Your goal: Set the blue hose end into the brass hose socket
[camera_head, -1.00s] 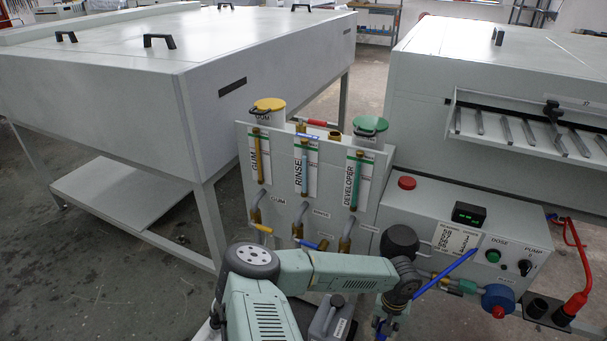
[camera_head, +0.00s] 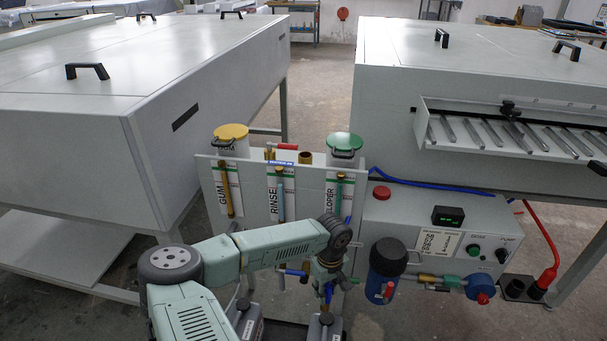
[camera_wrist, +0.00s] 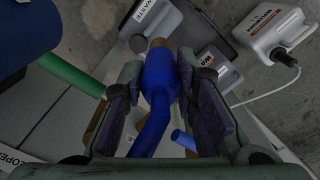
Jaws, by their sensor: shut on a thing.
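In the wrist view, my gripper (camera_wrist: 160,95) is shut on the blue hose end (camera_wrist: 160,75), a thick blue sleeve with a brass tip showing beyond the fingers. In the head view, my gripper (camera_head: 328,280) points down in front of the labelled panel, with a bit of blue (camera_head: 328,293) at its fingers. A brass fitting (camera_head: 305,157) stands at the panel's top edge, between the yellow-lidded and green-lidded containers. I cannot tell for sure whether it is the brass hose socket. My gripper is lower than it and apart from it.
Grey canisters (camera_head: 243,318) stand low below the panel (camera_head: 262,225). The control box (camera_head: 430,225), with a black-capped blue cylinder (camera_head: 384,272), is right of my gripper. Large grey machines stand on both sides.

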